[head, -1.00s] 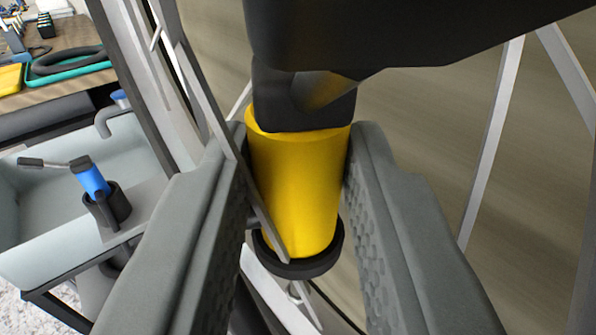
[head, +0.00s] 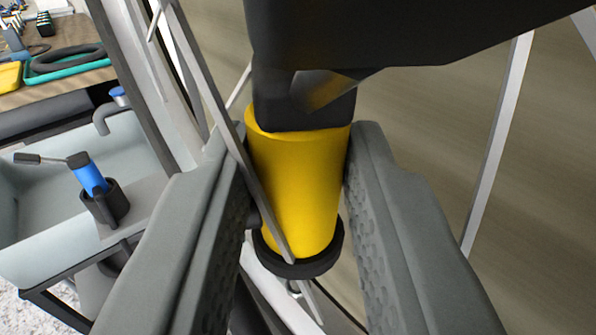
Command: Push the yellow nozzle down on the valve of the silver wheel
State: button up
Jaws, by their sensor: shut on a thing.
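The yellow nozzle (head: 300,185) is in the middle of the head view, with a dark grip above it and a black collar at its lower end. My gripper (head: 303,225) is shut on the nozzle, one grey finger on each side. A silver spoke (head: 244,170) of the wheel crosses in front of the nozzle's left side. A small metallic piece, maybe the valve, shows just below the collar. Whether the nozzle sits on the valve cannot be told, as the collar hides its lower opening.
Other spokes stand to the right (head: 497,140) and upper left. A pale sink (head: 60,240) with a blue-handled tool (head: 90,178) in a black holder is at left. A bench with a teal tray (head: 72,68) is behind it. A dark hose part covers the top.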

jog(key=shift+f, duration=0.3)
dwell(0.7)
jog(key=o, duration=1)
jog(key=shift+o, duration=0.4)
jog(key=s, duration=1)
jog(key=shift+a, duration=0.35)
jog(key=shift+r, duration=0.1)
dwell(0.3)
